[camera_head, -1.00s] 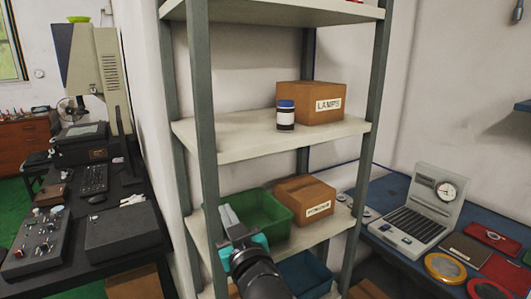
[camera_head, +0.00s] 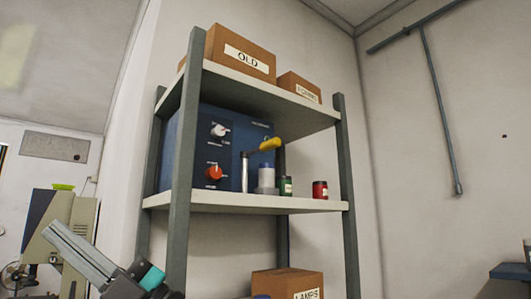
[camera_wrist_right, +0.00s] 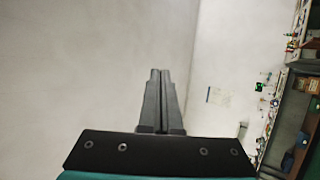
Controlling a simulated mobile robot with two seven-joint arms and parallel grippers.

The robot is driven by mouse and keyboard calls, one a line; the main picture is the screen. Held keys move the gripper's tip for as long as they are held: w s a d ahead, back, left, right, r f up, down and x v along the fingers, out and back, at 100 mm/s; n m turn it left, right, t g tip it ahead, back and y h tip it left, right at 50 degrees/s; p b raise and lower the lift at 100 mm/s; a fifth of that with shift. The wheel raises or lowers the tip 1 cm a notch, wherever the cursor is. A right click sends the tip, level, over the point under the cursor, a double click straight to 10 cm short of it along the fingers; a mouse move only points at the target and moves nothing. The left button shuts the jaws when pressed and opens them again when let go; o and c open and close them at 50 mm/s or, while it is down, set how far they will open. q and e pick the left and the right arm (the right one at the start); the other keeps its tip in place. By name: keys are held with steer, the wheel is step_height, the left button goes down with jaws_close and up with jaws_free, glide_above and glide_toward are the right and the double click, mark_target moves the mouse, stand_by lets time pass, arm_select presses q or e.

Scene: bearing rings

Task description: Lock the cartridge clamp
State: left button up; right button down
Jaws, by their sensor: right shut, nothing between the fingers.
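A blue box (camera_head: 190,150) with a white knob (camera_head: 220,131) and a red knob (camera_head: 214,172) stands on the middle shelf in the head view. At its right front, a grey post carries an arm with a yellow handle (camera_head: 270,144), which looks like the cartridge clamp. I cannot tell whether the clamp is locked. My right gripper (camera_head: 55,226) is shut and empty at the lower left, apart from the shelf. It also shows shut in the right wrist view (camera_wrist_right: 160,73). My left gripper is not in view.
Grey uprights (camera_head: 183,160) flank the shelf. Boxes, one marked OLD (camera_head: 240,55), sit above; the LAMPS box (camera_head: 288,284) sits below. A beige machine (camera_head: 50,235) stands behind at left.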

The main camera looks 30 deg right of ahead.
steer(key=w+d+r+m+t+h, duration=0.2)
steer(key=d+r+m+t+h, duration=0.25)
steer(key=d+r+h, duration=0.85)
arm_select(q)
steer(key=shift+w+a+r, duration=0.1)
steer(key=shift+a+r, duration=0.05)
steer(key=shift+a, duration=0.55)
arm_select(e)
steer(key=s+d+r+m+t+h, duration=0.1)
steer(key=s+d+r+m+h, duration=0.2)
steer(key=d+r+m+h, duration=0.1)
steer(key=s+d+r+m+t+h, duration=0.2)
steer(key=s+d+r+m+h, duration=0.2)
steer(key=d+h, duration=0.4)
steer(key=shift+s+d+r+m+h, duration=0.2)
steer(key=shift+s+d+m+h, duration=0.15)
steer(key=shift+m, duration=0.5)
steer(key=shift+w, duration=0.15)
